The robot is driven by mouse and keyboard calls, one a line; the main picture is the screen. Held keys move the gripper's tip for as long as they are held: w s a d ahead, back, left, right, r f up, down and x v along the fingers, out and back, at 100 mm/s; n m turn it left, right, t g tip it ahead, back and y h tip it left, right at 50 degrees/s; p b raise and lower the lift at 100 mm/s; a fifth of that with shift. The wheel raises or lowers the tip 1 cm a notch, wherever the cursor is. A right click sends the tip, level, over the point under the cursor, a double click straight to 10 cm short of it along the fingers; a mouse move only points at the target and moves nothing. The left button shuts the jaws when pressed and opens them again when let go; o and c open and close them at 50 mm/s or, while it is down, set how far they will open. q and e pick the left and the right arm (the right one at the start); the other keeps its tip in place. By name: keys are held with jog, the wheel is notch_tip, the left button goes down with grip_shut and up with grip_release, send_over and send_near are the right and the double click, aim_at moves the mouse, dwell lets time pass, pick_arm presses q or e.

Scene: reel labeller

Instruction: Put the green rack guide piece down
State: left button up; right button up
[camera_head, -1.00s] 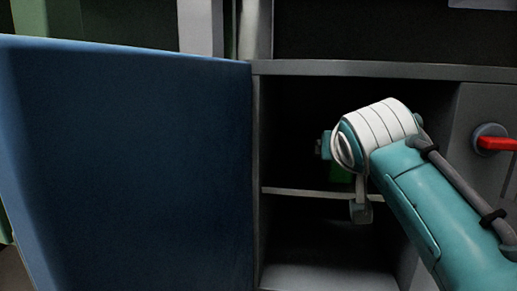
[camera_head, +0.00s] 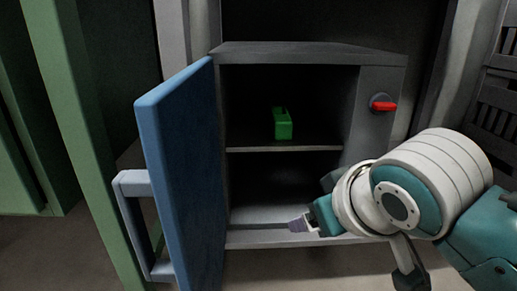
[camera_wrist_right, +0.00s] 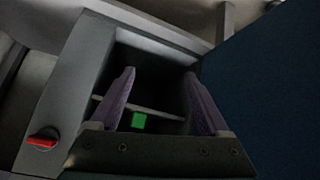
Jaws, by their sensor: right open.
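The green rack guide piece (camera_head: 283,124) stands on the upper shelf (camera_head: 285,149) inside the open grey cabinet (camera_head: 300,54). It also shows in the right wrist view (camera_wrist_right: 138,120), small and between the fingers in the picture but well beyond them. My right gripper (camera_head: 303,224) is outside the cabinet, in front of its lower part and apart from the piece. In the right wrist view the right gripper (camera_wrist_right: 158,100) has its two fingers wide apart, with nothing held between them. My left gripper is in neither view.
The blue cabinet door (camera_head: 180,180) stands open on the left, with a grey handle (camera_head: 135,225). A red switch (camera_head: 384,106) sits on the cabinet's right front. The lower compartment (camera_head: 285,185) looks empty. A green frame (camera_head: 85,130) stands at the left.

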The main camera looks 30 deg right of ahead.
jog(key=s+a+f+n+g+y, duration=0.1)
jog(key=s+a, duration=0.3)
jog(key=s, duration=0.4)
jog(key=s+a+f+n+g+y, duration=0.1)
jog(key=s+a+n+g+y, duration=0.1)
jog(key=s, duration=0.6)
jog(key=a+n+g, duration=0.1)
jog(key=a, duration=0.1)
jog(key=shift+s+a+y, duration=0.3)
jog(key=shift+a, duration=0.1)
